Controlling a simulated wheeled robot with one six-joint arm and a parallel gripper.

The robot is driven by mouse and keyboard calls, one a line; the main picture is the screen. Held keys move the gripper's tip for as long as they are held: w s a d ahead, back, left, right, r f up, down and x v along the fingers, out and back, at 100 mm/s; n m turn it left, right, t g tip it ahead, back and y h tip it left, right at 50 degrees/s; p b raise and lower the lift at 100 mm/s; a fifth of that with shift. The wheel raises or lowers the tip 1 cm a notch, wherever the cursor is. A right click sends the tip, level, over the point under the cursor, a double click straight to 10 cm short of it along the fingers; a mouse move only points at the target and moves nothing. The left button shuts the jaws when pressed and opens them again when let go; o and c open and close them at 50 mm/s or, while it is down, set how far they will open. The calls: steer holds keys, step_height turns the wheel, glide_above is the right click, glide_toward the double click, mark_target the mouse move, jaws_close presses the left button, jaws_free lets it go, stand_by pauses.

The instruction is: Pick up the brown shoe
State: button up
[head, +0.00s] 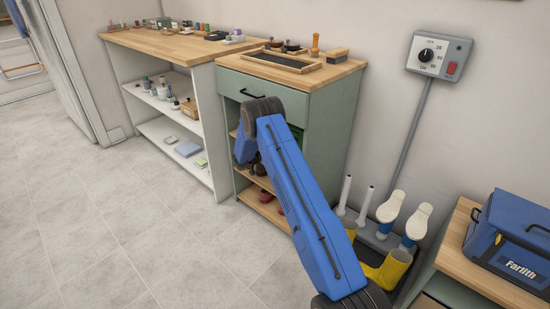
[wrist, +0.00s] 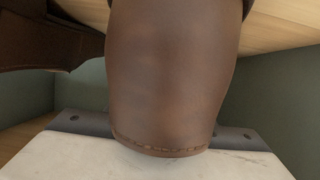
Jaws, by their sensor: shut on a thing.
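The brown shoe (wrist: 172,75) fills the middle of the wrist view, very close, with a stitched edge at its lower end. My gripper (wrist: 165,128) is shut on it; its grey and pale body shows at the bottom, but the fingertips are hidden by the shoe. In the head view my blue arm reaches into the open shelves of the green cabinet (head: 328,130) and hides the gripper and the held shoe. Another dark brown shoe or similar leather thing (wrist: 45,38) shows at the upper left of the wrist view, close beside the held one.
A wooden shelf board (wrist: 285,35) and green cabinet walls close in around the gripper. Red shoes (head: 265,196) stand on a lower shelf. Yellow boots (head: 392,268) and a blue bag (head: 510,240) are to the right. The tiled floor (head: 110,215) at left is clear.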

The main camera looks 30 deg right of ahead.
steer(key=shift+r, duration=0.55)
steer(key=s+a, duration=0.5)
steer(key=a, duration=0.9)
steer(key=s+a, duration=0.5)
steer(key=a, duration=0.9)
steer(key=s+a, duration=0.5)
steer(key=a, duration=0.9)
steer(key=shift+s+a, duration=0.15)
steer(key=w+d+r+n+t+y, duration=0.1)
steer(key=d+n+t, duration=0.1)
steer(key=d, duration=0.2)
steer(key=w+d+r+n+t+y, duration=0.1)
steer(key=d+r, duration=0.1)
steer(key=d, duration=0.2)
steer(key=w+d+r+n+t+y, duration=0.1)
steer(key=w+d+r+n+t, duration=0.1)
steer(key=d, duration=0.2)
steer(key=shift+d+n+t+y, duration=0.3)
steer(key=shift+y, duration=0.1)
steer(key=s+f+n+t+y, duration=0.1)
steer(key=s+f+n+y, duration=0.1)
steer(key=s, duration=0.3)
steer(key=s+f+n+t+y, duration=0.1)
steer(key=s+f+n+y, duration=0.2)
steer(key=s+f+y, duration=0.1)
steer(key=s+f+n+t+y, duration=0.1)
steer(key=s+f+n+y, duration=0.2)
steer(key=s, duration=0.5)
steer(key=shift+d+f+t, duration=0.3)
steer(key=shift+f, duration=0.55)
